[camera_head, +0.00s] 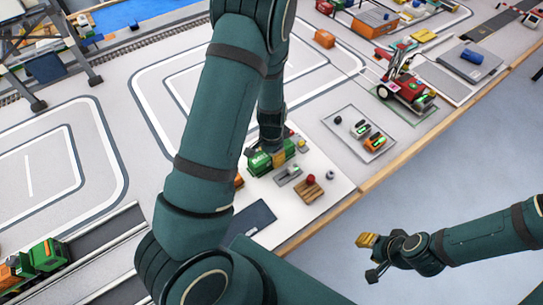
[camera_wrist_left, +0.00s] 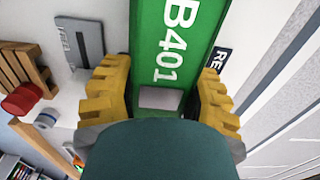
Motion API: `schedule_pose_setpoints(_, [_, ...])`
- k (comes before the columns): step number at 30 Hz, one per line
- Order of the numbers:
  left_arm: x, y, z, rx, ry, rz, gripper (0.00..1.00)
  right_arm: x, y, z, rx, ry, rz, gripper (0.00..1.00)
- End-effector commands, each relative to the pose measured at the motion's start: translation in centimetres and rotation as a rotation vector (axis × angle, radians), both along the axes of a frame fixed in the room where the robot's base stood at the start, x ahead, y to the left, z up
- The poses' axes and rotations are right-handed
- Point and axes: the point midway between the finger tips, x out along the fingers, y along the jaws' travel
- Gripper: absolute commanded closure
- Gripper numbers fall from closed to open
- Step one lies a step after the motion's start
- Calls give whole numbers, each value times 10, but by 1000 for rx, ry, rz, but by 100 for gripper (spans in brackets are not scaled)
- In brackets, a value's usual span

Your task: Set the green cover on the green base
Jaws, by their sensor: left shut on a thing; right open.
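A green block marked B401 (camera_wrist_left: 175,45) fills the top middle of the left wrist view. My left gripper (camera_wrist_left: 160,92) has its yellow fingers on both sides of it. In the head view, my left gripper (camera_head: 267,160) points down at a green body (camera_head: 257,168) on the white board. I take the held piece as the green cover; where it ends and the green base begins is hidden, so I cannot tell whether they touch. My right gripper (camera_head: 370,256) is open and empty over the floor, right of the table edge.
A grey part (camera_head: 287,176) and a wooden pallet (camera_head: 307,192) with a red piece stand close to the green body. A dark flat plate (camera_head: 250,219) lies nearer. A grey tray (camera_head: 345,120) with small parts and a red vehicle (camera_head: 410,90) are farther right.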

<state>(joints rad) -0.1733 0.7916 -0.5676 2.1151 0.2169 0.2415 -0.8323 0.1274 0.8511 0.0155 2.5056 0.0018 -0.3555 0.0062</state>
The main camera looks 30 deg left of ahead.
Motion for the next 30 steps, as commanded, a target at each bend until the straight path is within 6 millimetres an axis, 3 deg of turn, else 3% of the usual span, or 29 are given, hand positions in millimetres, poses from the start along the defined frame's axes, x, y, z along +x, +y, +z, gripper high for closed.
schedule_pose_setpoints(12, [0, 0, -7, 0, -1, 0, 89, -1, 0, -4, 0, 2, 2, 63])
schedule_pose_setpoints(13, [0, 0, -6, 0, -1, 0, 40, -1, 0, -4, 0, 3, 2, 63])
schedule_pose_setpoints(15, [0, 0, -5, 0, -1, 0, 24, -1, 0, -3, 0, 2, 2, 63])
schedule_pose_setpoints(25, [0, 0, -4, 0, -1, 0, 24, -1, 0, -2, 0, 2, 2, 63])
schedule_pose_setpoints(30, [1, 0, 14, 0, -4, 0, 24, 1, 0, 5, 0, -2, -2, 63])
